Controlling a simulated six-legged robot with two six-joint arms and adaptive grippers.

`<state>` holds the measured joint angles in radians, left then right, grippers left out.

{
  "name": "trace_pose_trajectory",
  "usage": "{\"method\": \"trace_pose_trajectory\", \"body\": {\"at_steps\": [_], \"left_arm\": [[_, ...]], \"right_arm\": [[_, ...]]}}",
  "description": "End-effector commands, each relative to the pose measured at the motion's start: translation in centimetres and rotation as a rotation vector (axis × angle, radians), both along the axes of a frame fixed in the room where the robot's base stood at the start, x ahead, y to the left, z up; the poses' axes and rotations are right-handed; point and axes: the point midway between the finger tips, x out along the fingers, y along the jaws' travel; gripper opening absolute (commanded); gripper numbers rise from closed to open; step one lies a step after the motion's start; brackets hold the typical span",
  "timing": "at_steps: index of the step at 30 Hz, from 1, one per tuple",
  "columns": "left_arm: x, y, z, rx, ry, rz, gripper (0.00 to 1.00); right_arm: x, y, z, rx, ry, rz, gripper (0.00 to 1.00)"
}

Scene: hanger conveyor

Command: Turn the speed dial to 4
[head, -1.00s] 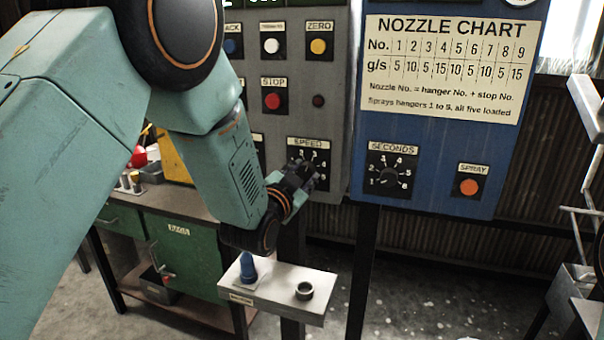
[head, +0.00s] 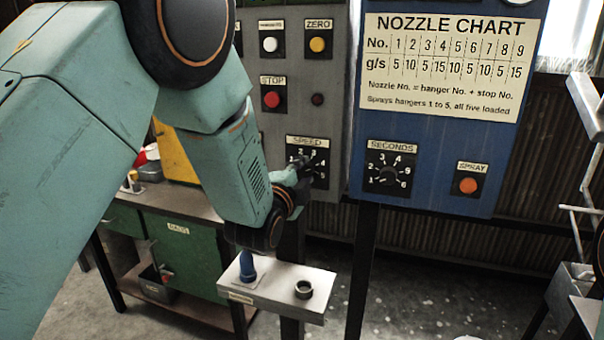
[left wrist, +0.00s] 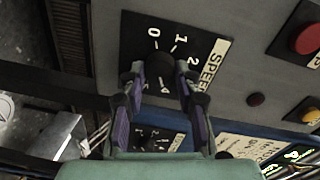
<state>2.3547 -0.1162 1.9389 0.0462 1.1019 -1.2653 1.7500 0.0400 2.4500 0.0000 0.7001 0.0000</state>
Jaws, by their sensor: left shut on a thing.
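The speed dial is a dark knob (left wrist: 160,68) on a black square plate (head: 320,143) with white numbers, under a SPEED label on the grey panel. My left gripper (head: 304,166) is at the dial in the head view and covers the lower left of its plate. In the left wrist view the two fingers (left wrist: 158,80) stand on either side of the knob and are shut on it. The fingers hide part of the number ring, and I cannot tell which number the knob points to. My right gripper is not in view.
A red STOP button (head: 271,99) sits up and left of the dial. A seconds dial (head: 388,175) and an orange spray button (head: 467,186) are on the blue panel to the right.

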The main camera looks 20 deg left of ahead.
Motion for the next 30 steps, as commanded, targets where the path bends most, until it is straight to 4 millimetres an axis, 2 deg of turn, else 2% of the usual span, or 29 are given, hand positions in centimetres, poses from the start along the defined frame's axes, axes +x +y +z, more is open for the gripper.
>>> {"method": "trace_pose_trajectory", "body": {"at_steps": [19,20,27,30], "left_arm": [[0.05,0.02,0.14,0.046,-0.005,0.001,0.01],[0.05,0.01,0.14,0.046,-0.005,0.001,0.34],[0.02,0.01,0.08,0.045,-0.004,0.000,0.54],[0.02,0.00,0.06,0.045,-0.003,0.001,0.55]], "right_arm": [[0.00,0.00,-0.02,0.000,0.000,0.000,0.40],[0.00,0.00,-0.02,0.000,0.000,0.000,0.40],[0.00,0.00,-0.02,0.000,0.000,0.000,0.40],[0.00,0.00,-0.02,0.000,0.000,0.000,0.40]]}}
